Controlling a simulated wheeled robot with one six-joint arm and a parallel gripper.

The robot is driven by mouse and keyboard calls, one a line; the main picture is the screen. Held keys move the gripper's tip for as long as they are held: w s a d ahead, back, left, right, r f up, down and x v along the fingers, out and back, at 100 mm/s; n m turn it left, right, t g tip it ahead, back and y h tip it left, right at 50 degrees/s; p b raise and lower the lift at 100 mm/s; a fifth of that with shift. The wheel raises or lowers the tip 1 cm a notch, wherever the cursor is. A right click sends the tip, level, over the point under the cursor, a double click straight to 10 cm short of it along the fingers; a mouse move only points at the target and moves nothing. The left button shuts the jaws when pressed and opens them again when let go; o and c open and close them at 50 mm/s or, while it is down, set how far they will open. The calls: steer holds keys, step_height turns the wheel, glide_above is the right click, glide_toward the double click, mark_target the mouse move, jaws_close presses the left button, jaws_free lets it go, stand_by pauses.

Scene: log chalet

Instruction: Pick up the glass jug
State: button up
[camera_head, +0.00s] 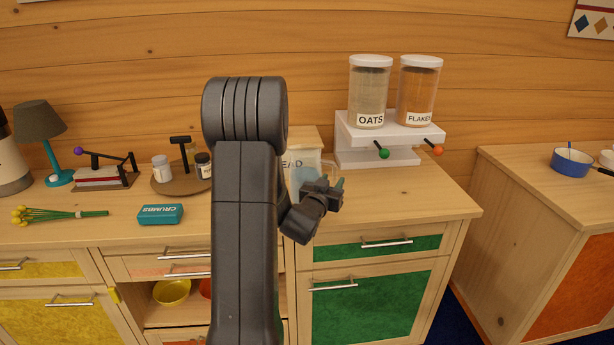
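A clear glass shape, which looks like the glass jug (303,176), stands on the counter just behind my gripper, in front of a pale bin. My arm and gripper hide much of it, so its full outline is unclear. My gripper (334,190) is at the front right of the glass, close to it in the picture. Its fingers overlap the glass, and I cannot tell whether they touch it or how far apart they are.
The pale bin (302,139) is lettered "EAD". A white dispenser stand (390,131) holds oats and flakes jars to the right. A teal crumbs box (160,214), yellow flowers (58,214) and a round tray (180,186) with small jars lie left. Counter right of my gripper is clear.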

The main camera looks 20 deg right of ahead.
mark_target(334, 178)
steer(key=x, duration=0.3)
steer(key=shift+w, duration=0.1)
jaws_close()
stand_by(1.2)
steer(key=shift+r, duration=0.15)
